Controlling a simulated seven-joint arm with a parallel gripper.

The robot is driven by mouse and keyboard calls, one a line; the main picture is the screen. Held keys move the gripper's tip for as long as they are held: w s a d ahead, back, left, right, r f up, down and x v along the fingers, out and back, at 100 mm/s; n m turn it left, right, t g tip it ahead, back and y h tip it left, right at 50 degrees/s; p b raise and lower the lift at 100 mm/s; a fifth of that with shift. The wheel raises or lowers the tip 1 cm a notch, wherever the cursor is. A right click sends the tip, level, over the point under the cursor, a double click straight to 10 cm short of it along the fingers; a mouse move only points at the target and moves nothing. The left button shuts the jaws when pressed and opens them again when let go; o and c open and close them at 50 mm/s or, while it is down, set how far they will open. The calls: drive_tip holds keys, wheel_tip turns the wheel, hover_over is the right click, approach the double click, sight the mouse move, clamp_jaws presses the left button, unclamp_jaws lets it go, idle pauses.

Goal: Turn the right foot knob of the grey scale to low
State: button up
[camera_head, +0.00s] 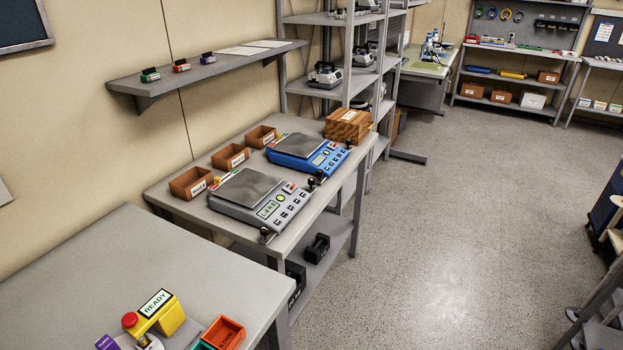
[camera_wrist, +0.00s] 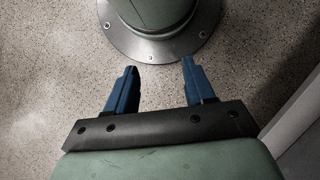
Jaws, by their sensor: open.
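The grey scale (camera_head: 262,198) stands on the grey table, with a flat metal plate on top and a front panel of display and buttons facing the aisle. It has a dark foot knob at each front corner: the nearer one (camera_head: 267,235) and the farther one (camera_head: 312,184), which is on the right as seen from the scale's front. Their settings are too small to read. My gripper (camera_wrist: 159,68) is open and empty in the wrist view, pointing down at the floor and my own base. The scale is not in the wrist view, and my gripper is not in the head view.
A blue scale (camera_head: 309,153) stands just beyond the grey one, its near knob close to the grey scale's far knob. Brown bins (camera_head: 188,183) line the wall side. A wooden box (camera_head: 347,125) stands at the back. The speckled floor (camera_head: 430,240) beside the table is clear.

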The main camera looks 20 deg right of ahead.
drive_tip(key=w+d+r+t, duration=0.2)
drive_tip(key=w+d+t, duration=0.15)
drive_tip(key=w, duration=0.75)
drive_tip(key=w+d+r+t, duration=0.3)
drive_tip(key=w+d, duration=0.1)
drive_tip(key=w, duration=0.7)
drive_tip(key=w+d+r+t, duration=0.2)
drive_tip(key=w+d+t, duration=0.15)
drive_tip(key=w, duration=0.75)
drive_tip(key=w+d+r+m+t+h, duration=0.2)
drive_tip(key=w+d+r+t, duration=0.2)
drive_tip(key=w+d+r, duration=0.9)
drive_tip(key=w+d+r+m+t+h, duration=0.15)
drive_tip(key=w+d+r+t, duration=0.25)
drive_tip(key=w+d+r, duration=0.95)
drive_tip(key=w+a+r+m+g, duration=0.1)
drive_tip(key=w+a+r+m, duration=0.25)
drive_tip(key=r, duration=0.25)
drive_tip(key=w+a+r+m, duration=0.3)
drive_tip(key=w+r+m, duration=0.15)
drive_tip(key=r, duration=0.25)
wheel_tip(320, 180, up, 17)
drive_tip(key=m+g+y, duration=0.3)
drive_tip(key=m+g, duration=0.8)
drive_tip(key=m, duration=0.2)
hover_over(312, 180)
wheel_tip(312, 180, down, 13)
drive_tip(key=shift+w+f, duration=0.1)
drive_tip(key=shift+f, duration=0.05)
